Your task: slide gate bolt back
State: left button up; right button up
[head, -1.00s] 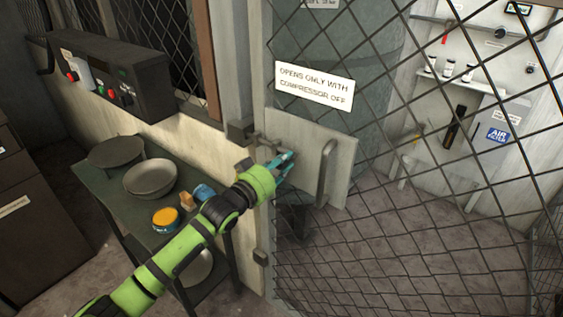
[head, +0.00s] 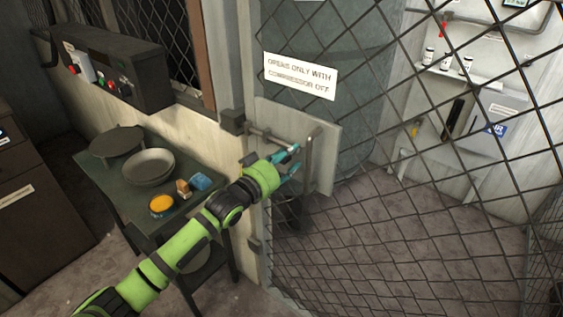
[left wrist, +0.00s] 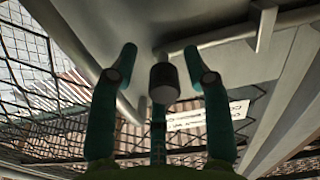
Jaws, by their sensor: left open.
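The bolt (head: 268,137) is a thin metal rod on the grey plate of the mesh gate. It runs from near the dark block (head: 232,121) on the post towards my fingers; I cannot tell whether its end sits inside that block. My left gripper (head: 291,161) is at the bolt's right part, just left of the upright gate handle (head: 309,158). In the left wrist view its two teal fingers (left wrist: 160,62) stand apart on either side of a dark round knob (left wrist: 164,82), with gaps visible. A bar (left wrist: 225,36) runs across above.
A sign (head: 300,77) on the gate reads "opens only with compressor off". A small table (head: 105,172) with pans, an orange-topped tin and small blocks stands left of my arm. A control box (head: 110,72) is on the wall. Mesh fills the right side.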

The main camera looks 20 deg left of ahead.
pick_arm(q)
jog(key=v, duration=1.1)
jog(key=shift+s, duration=0.45)
pick_arm(e)
jog(key=shift+s+a, duration=0.1)
jog(key=shift+a, duration=0.2)
